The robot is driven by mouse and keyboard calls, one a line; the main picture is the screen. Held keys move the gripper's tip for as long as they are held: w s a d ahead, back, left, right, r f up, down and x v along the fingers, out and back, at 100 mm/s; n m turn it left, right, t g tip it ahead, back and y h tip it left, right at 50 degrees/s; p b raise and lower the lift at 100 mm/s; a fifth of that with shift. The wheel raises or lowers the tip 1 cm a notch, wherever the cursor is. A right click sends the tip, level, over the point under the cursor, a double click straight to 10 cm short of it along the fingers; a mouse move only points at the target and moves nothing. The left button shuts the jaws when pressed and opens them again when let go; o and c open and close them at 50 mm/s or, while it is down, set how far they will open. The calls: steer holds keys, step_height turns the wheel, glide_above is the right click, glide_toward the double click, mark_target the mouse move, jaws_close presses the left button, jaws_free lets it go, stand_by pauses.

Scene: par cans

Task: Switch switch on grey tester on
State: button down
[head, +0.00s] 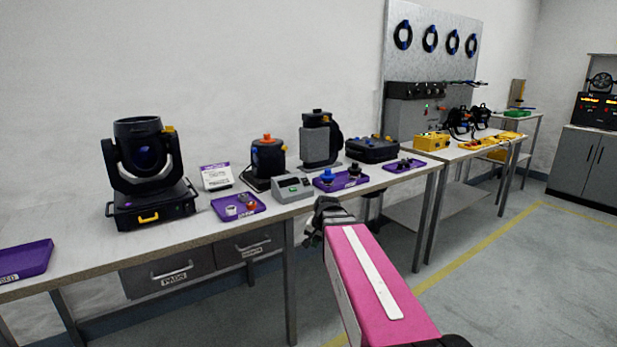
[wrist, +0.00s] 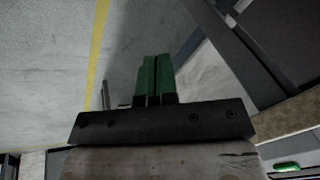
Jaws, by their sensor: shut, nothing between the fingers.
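The grey tester (head: 293,188) is a small box with a sloped front on the near edge of the long workbench. A small dark display with green shows on its face; its switch is too small to make out. My gripper (head: 318,222) is at the end of my pink arm, just right of the tester and in front of the bench edge in the picture. In the wrist view its two green fingers (wrist: 155,76) are shut with nothing between them. The tester cannot be identified for sure in the wrist view.
The workbench (head: 90,246) also holds a moving-head light (head: 141,165), purple trays with small parts, including one (head: 238,208) left of the tester and one (head: 340,181) right of it, and a dark can (head: 268,160) behind it. Open floor (head: 500,270) lies to the right.

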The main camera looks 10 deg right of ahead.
steer(key=w+d+r+m+t, duration=0.1)
steer(key=w+r+m, duration=0.1)
steer(key=w+r, duration=0.3)
steer(key=w+d+r+m+t, duration=0.1)
steer(key=w+d+r+m, duration=0.15)
steer(key=r, duration=0.55)
steer(key=m+t+y, duration=0.2)
steer(key=m+t, duration=0.1)
glide_toward(306, 178)
steer(key=v, duration=0.6)
steer(key=shift+s+a+r, duration=0.1)
steer(key=shift+s+r, duration=0.05)
steer(key=shift+r, duration=0.1)
steer(key=shift+f, duration=0.1)
steer(key=x, duration=1.4)
